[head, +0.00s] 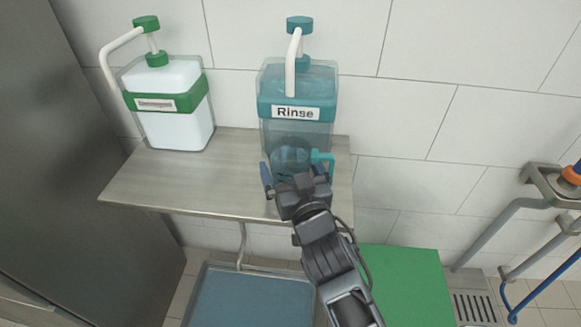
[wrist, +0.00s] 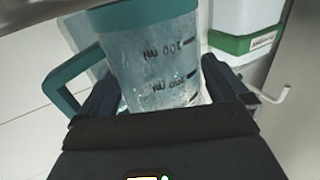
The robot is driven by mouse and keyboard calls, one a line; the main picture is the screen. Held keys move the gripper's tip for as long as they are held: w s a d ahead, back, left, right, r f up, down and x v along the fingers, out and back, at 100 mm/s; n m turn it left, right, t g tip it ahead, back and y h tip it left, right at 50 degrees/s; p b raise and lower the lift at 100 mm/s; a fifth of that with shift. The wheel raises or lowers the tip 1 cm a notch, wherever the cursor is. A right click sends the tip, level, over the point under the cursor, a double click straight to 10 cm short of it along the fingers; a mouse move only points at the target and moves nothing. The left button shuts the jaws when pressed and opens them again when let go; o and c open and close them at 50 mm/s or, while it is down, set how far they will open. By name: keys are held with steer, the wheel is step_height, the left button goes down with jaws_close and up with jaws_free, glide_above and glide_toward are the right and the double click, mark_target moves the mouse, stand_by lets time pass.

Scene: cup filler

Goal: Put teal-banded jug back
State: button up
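The teal-banded jug (head: 291,157) is clear, with a teal handle at its right in the head view. It stands in front of the teal Rinse dispenser (head: 297,100), at the shelf's right part. Whether the jug's base rests on the shelf is hidden by my gripper.
A green-banded dispenser (head: 168,103) stands on the left of the metal shelf (head: 180,180). Below are a blue tray (head: 245,297) and a green surface (head: 405,285). Pipes (head: 510,215) are at right, and a dark panel (head: 60,150) is at left.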

steer(key=shift+r, duration=0.1)
steer(key=shift+r, duration=0.1)
steer(key=p+v, duration=0.2)
steer(key=v, duration=1)
steer(key=shift+s, duration=0.1)
steer(key=s+d+f+m+h, duration=0.1)
steer(key=s+d+f+h, duration=0.1)
steer(key=s+d, duration=0.55)
steer(key=s+d+f+m+h, duration=0.15)
steer(key=s+d, duration=0.35)
steer(key=s, duration=0.6)
steer(key=s+d+r+m+g+h, duration=0.1)
steer(key=s+d+r, duration=0.3)
steer(key=s, duration=0.4)
steer(key=s+d+r+m+h, duration=0.1)
steer(key=s+d+r, duration=0.3)
steer(key=s, duration=0.4)
steer(key=shift+s+d+g+h, duration=0.2)
steer(key=shift+s+g+h, duration=0.2)
steer(key=shift+h, duration=0.25)
